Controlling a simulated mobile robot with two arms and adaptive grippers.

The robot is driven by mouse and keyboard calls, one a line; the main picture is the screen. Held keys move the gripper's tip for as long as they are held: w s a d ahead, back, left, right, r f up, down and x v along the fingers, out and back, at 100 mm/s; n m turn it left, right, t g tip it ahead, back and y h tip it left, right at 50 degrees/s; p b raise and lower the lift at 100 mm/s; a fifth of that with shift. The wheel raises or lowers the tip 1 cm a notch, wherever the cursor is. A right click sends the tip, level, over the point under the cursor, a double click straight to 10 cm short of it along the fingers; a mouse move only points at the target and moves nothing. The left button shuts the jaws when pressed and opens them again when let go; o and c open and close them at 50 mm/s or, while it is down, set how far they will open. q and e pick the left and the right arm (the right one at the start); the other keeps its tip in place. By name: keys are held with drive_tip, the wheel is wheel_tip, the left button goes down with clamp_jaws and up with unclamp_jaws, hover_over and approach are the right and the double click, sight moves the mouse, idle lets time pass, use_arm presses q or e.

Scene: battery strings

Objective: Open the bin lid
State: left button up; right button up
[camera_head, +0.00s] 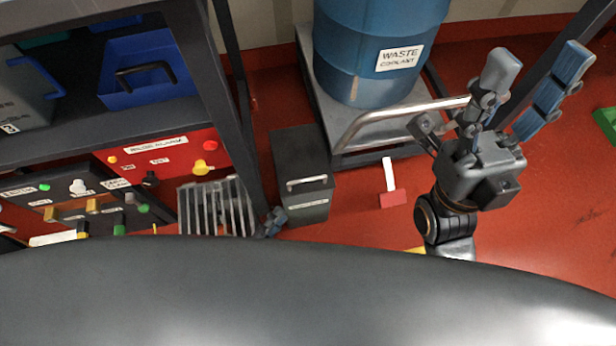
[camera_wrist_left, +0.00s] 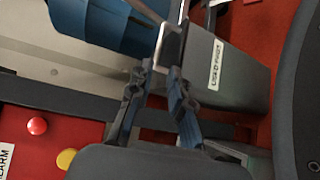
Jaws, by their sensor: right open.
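In the left wrist view the bin (camera_wrist_left: 232,72) shows sideways with a white label, partly unreadable. My left gripper (camera_head: 274,216) is mostly hidden behind my own body, its fingertips beside the bin's lower left. In the wrist view my left gripper (camera_wrist_left: 160,68) has its fingers apart, with the tips close to the bin's pale edge; contact cannot be told. My right gripper (camera_head: 530,90) is open and empty, at the right.
A blue waste coolant drum (camera_head: 372,45) stands on a grey cart (camera_head: 330,100) with a metal push handle, behind the bin. A shelf unit with a blue crate (camera_head: 150,68) and a red alarm panel (camera_head: 165,160) is at left. A red-and-white item (camera_head: 392,197) lies on the floor.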

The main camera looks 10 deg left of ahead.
sight(308, 179)
use_arm(q)
drive_tip(key=b+x, duration=0.2)
drive_tip(key=x, duration=1)
drive_tip(key=shift+d+b, duration=0.1)
drive_tip(key=shift+b, duration=0.3)
drive_tip(key=shift+w+d, duration=0.25)
drive_tip(key=shift+w, duration=0.3)
clamp_jaws()
